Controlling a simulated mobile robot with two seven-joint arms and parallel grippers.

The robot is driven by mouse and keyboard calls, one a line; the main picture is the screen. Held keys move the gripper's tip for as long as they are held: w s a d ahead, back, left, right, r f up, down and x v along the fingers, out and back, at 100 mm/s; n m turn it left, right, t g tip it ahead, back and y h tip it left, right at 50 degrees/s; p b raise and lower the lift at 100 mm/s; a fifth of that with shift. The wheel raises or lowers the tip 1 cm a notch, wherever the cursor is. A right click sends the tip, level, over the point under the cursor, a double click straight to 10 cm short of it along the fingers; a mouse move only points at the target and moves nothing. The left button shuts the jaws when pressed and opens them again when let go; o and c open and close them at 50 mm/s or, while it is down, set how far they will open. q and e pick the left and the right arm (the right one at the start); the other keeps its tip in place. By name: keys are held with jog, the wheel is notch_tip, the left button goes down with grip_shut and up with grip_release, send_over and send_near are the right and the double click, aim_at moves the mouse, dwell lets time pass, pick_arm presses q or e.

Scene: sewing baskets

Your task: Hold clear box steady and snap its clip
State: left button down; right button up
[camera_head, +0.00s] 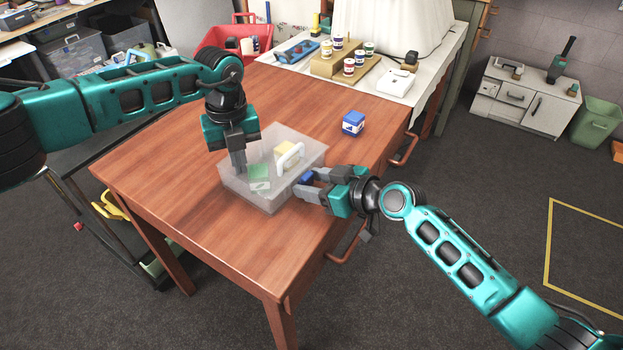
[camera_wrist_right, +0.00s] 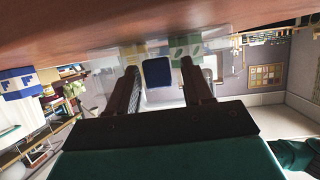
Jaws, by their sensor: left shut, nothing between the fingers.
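The clear box (camera_head: 273,203) sits on the wooden table, with a white handle (camera_head: 291,156) on top. A green-and-white block (camera_head: 258,178) and a yellow block (camera_head: 285,147) show through it. A blue clip (camera_head: 307,178) is on its right side. My left gripper (camera_head: 239,168) points down at the box's left part, shut and empty; whether it touches the lid I cannot tell. My right gripper (camera_head: 308,184) is open at the box's right side. In the right wrist view the blue clip (camera_wrist_right: 157,72) lies between and beyond its two spread fingers (camera_wrist_right: 163,83).
A blue-and-white box (camera_head: 353,123) stands on the wooden table (camera_head: 190,205) behind my right gripper. At the back are a red basket (camera_head: 222,42), a wooden stand with several small jars (camera_head: 335,62) and a white cloth. The table's left and front parts are clear.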

pick_arm(q)
jog(key=shift+s+f, duration=0.2)
jog(key=shift+f, duration=0.1)
pick_arm(e)
jog(key=shift+o, duration=0.4)
jog(key=shift+d, duration=0.1)
jog(key=shift+s+d+r, duration=0.15)
jog(key=shift+s+d, duration=0.05)
jog(key=shift+d, duration=0.15)
pick_arm(q)
jog(key=shift+d, duration=0.1)
pick_arm(e)
jog(key=v, duration=0.6)
jog(key=shift+s+r, duration=0.1)
jog(key=v, duration=0.7)
pick_arm(q)
jog(key=r+p, duration=0.2)
jog(key=r, duration=0.1)
jog(key=r+p, duration=0.3)
jog(key=r, duration=0.1)
jog(key=shift+w+r, duration=0.2)
jog(key=shift+r, duration=0.05)
pick_arm(e)
notch_tip(320, 180, up, 5)
jog(key=shift+r, duration=0.1)
